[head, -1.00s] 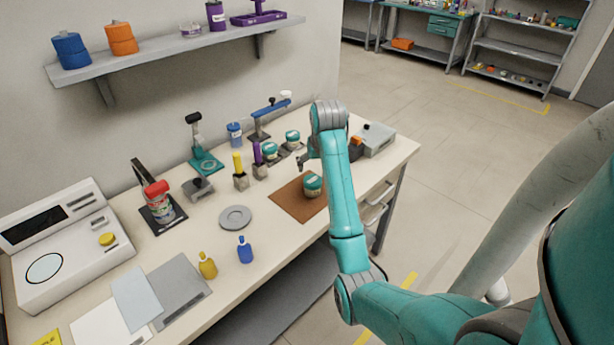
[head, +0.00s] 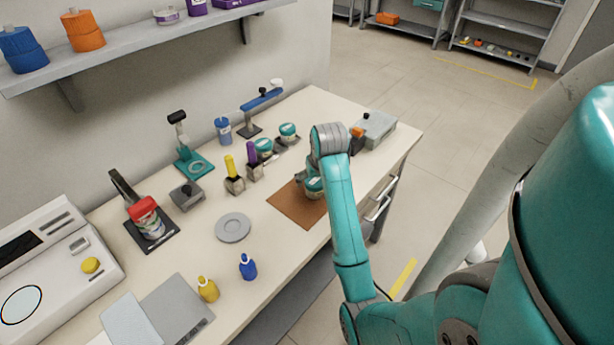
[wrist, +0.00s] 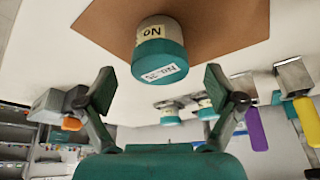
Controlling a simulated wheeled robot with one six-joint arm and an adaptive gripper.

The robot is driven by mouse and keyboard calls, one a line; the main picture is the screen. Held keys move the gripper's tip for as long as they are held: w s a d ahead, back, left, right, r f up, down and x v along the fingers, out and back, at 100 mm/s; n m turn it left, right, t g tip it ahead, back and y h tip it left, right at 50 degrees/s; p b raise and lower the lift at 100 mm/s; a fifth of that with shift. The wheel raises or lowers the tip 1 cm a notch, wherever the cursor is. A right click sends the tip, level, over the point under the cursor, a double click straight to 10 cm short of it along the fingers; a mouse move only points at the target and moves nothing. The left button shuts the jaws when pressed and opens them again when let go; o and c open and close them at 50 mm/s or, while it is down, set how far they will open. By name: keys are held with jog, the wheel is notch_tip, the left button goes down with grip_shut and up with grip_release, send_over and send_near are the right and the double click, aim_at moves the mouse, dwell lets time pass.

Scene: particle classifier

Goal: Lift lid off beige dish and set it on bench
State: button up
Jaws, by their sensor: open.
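A beige dish (wrist: 158,33) with a teal lid (wrist: 163,68) stands on a brown mat (head: 292,206); labels show on both parts. The lid also shows in the head view (head: 314,188), partly hidden by my arm. My gripper (wrist: 158,80) is open and empty, with one finger to each side of the lid in the wrist view. The lid appears just beyond the fingertips, and I see no contact. In the head view the gripper is mostly hidden behind my wrist.
Two similar teal-topped jars (head: 288,130) stand behind the mat, near purple and yellow tools in grey blocks (head: 236,185). A grey round plate (head: 233,227) lies left of the mat. A grey box (head: 375,129) stands at the right. Bare bench lies around the plate.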

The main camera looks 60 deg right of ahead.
jog(key=shift+w+d+f, duration=0.15)
jog(key=shift+f, duration=0.3)
jog(key=c, duration=1.1)
jog(key=shift+r, duration=0.1)
jog(key=shift+c, duration=0.2)
